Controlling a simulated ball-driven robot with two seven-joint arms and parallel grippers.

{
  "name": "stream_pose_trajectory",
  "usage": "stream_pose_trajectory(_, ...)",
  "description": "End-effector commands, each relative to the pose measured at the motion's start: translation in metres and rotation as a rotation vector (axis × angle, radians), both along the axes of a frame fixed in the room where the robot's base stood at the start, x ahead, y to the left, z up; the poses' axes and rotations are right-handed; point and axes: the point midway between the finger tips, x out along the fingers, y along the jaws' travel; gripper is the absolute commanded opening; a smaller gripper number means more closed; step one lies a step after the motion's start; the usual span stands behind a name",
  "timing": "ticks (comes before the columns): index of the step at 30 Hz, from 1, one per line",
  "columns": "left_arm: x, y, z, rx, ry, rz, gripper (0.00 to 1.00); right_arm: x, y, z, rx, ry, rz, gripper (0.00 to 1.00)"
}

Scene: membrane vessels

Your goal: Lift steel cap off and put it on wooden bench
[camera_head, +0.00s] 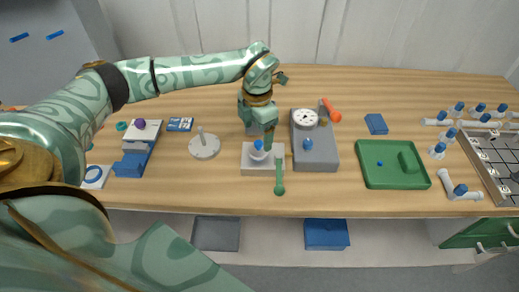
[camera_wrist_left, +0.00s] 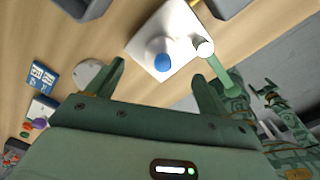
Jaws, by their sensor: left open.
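A pale dome-shaped cap (camera_head: 257,155), which I take for the steel cap, sits on a white square block (camera_head: 262,170) on the wooden bench (camera_head: 350,86). A blue knob (camera_head: 258,145) tops it. In the left wrist view the cap (camera_wrist_left: 157,47) and its blue knob (camera_wrist_left: 162,62) are just beyond my fingertips. My left gripper (camera_head: 264,143) is open and empty over the block; its fingers (camera_wrist_left: 160,82) are apart, with the knob ahead of the gap. My arm partly hides the block in the head view. A dark green forked shape (camera_wrist_left: 267,95), probably my right gripper, is small and unclear.
A green-handled piece (camera_head: 280,176) stands at the block's right corner. A grey box (camera_head: 316,150) with a dial is close on the right; a white disc with a post (camera_head: 204,146) is left. A green tray (camera_head: 385,181) lies farther right. Bare wood lies between the disc and block.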

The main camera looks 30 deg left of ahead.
Motion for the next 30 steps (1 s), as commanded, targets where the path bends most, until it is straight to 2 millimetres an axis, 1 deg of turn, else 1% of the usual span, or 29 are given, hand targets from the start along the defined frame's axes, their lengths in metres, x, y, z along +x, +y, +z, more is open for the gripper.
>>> stream_pose_trajectory(3,0.000,-0.001,-0.010,-0.001,0.000,0.000,0.80,0.005,0.001,-0.002,0.002,-0.008,0.000,0.84)
stream_pose_trajectory(9,-0.001,-0.004,-0.044,-0.001,0.002,0.000,0.80,0.003,0.001,-0.010,0.001,-0.004,0.000,0.84)
stream_pose_trajectory(11,-0.001,-0.004,-0.051,0.000,0.001,0.000,0.80,0.002,0.001,-0.011,0.002,-0.003,0.000,0.84)
stream_pose_trajectory(14,0.000,-0.004,-0.055,0.000,0.000,-0.001,0.80,0.002,0.001,-0.011,0.003,-0.002,0.000,0.84)
stream_pose_trajectory(19,0.000,-0.004,-0.054,0.000,-0.001,-0.001,0.80,0.001,0.003,-0.011,0.004,-0.001,-0.001,0.84)
stream_pose_trajectory(20,0.000,-0.004,-0.054,0.000,-0.001,-0.001,0.77,0.001,0.004,-0.011,0.005,0.000,-0.001,0.84)
stream_pose_trajectory(21,0.000,-0.004,-0.054,0.000,-0.001,-0.001,0.66,0.000,0.004,-0.011,0.005,0.001,-0.002,0.84)
stream_pose_trajectory(23,0.000,-0.004,-0.054,0.000,-0.001,-0.001,0.49,0.000,0.004,-0.011,0.006,0.002,-0.001,0.84)
stream_pose_trajectory(24,0.000,-0.004,-0.054,0.000,-0.001,-0.001,0.38,0.000,0.004,-0.011,0.006,0.002,-0.001,0.84)
stream_pose_trajectory(25,0.000,-0.004,-0.054,0.000,-0.001,-0.001,0.29,-0.001,0.004,-0.011,0.006,0.002,-0.001,0.84)
stream_pose_trajectory(26,0.000,-0.004,-0.054,0.000,-0.001,-0.001,0.26,-0.001,0.004,-0.011,0.006,0.002,-0.001,0.84)
stream_pose_trajectory(30,0.000,-0.004,-0.054,0.000,-0.001,-0.001,0.26,-0.001,0.004,-0.011,0.005,0.003,-0.001,0.84)
